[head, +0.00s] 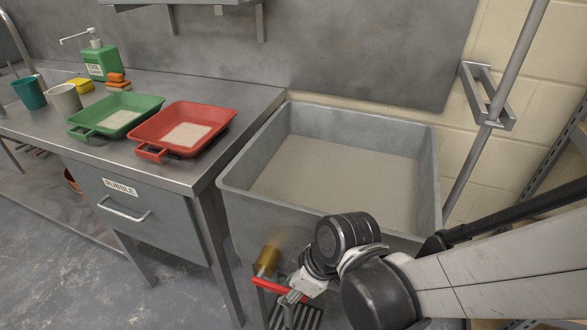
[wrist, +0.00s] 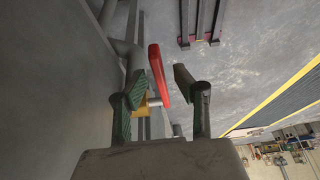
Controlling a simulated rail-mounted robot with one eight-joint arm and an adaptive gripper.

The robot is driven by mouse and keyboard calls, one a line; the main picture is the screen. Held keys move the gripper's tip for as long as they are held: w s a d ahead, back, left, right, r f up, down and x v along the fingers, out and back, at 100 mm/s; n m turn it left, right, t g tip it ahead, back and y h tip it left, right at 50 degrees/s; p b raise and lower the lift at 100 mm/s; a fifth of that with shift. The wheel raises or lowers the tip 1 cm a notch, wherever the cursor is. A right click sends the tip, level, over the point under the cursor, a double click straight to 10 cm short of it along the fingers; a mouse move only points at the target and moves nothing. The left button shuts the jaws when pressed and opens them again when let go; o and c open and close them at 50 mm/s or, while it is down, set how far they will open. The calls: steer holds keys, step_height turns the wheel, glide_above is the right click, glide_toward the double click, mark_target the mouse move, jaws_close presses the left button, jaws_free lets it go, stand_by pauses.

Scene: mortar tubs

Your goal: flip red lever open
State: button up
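The red lever (head: 268,285) sits on a brass valve (head: 266,261) low on the front of the grey tub (head: 232,204). In the head view it lies roughly sideways below the valve. My gripper (head: 291,297) is at the lever's right end. The brass valve (wrist: 141,104) is partly hidden behind the gripper. I cannot tell whether a finger touches the lever.
The tub holds grey mortar. A steel bench (head: 190,178) to its left carries a red tray (head: 215,118), a green tray (head: 148,103), cups and a green pump bottle (head: 102,62). The floor at the left front is clear.

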jaws_close()
stand_by(0.3)
